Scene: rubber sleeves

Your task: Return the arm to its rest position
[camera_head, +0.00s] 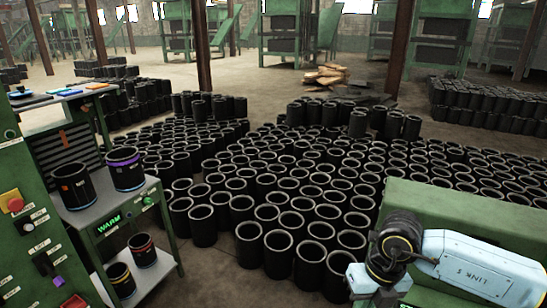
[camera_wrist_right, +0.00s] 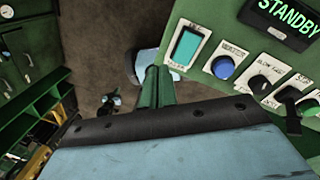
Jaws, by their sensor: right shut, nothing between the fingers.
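My right arm enters the head view at the lower right as a pale blue link and a black joint; its gripper is outside that view. In the right wrist view my right gripper (camera_wrist_right: 156,72) shows as two narrow green fingers close together beyond the dark wrist edge. It is shut and empty. It points down over the floor, left of a green control panel (camera_wrist_right: 258,72) with a lit STANDBY display. I see no contact with the panel. My left gripper is in neither view.
Many black rubber sleeves (camera_head: 278,250) stand on the floor. A cart (camera_head: 150,220) with several sleeves on two shelves stands at left, beside a green panel (camera_head: 30,225) with a red button (camera_head: 12,201). A green machine (camera_head: 440,215) is close to my right arm.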

